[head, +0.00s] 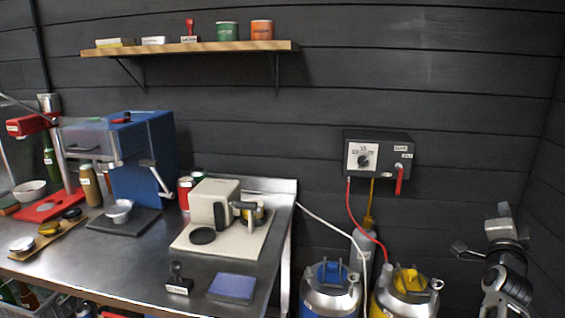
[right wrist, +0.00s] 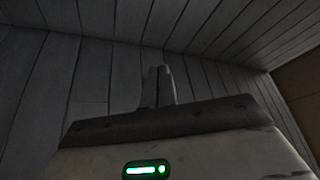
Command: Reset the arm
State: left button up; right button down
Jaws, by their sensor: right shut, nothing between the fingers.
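My right arm stands at the far right of the head view, with its gripper (head: 503,210) raised in front of the dark plank wall, to the right of the two kegs. The gripper points up and holds nothing. In the right wrist view its fingers (right wrist: 159,86) are together, with only wall planks around them. My left gripper is in neither view.
A steel counter (head: 130,262) at left carries a blue machine (head: 142,160), a cream machine (head: 214,197), a stamp and a blue pad. A blue-topped keg (head: 330,292) and a yellow-topped keg (head: 405,292) stand below a control box (head: 379,155). A shelf (head: 190,48) hangs above.

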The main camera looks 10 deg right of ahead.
jog(key=s+d+r+n+t+h, duration=0.1)
jog(key=s+d+r, duration=0.25)
jog(key=r, duration=0.35)
jog(key=s+d+r+n+h, duration=0.1)
jog(key=s+d+r+n, duration=0.15)
jog(key=d+r, duration=0.35)
jog(key=s+d+r+t+h, duration=0.1)
jog(key=s+d+r+h, duration=0.2)
jog(key=r, duration=0.5)
jog(key=w+a+f+n+t+y, duration=0.1)
jog(key=w+a+f+n+y, duration=0.4)
jog(key=f, duration=0.3)
jog(key=w+a+f+n+t+y, duration=0.1)
jog(key=w+a+f+n+y, duration=0.1)
jog(key=a+f+n+y, duration=0.5)
jog(key=a+f+n+g+y, duration=0.2)
jog(key=a+f+n, duration=0.1)
jog(key=a+f, duration=0.4)
jog(key=a+f+n+g+y, duration=0.1)
jog(key=a+f+n+y, duration=0.2)
jog(key=f, duration=0.6)
jog(key=s+a+f+n+g+y, duration=0.4)
jog(key=s+a+f+n+g, duration=0.35)
jog(key=s+a+f, duration=1.45)
jog(key=a+m, duration=0.6)
jog(key=a, duration=0.3)
jog(key=shift+w+a+f+t+y, duration=0.2)
jog(key=shift+w+a+t+y, duration=0.1)
jog(key=shift+t, duration=0.15)
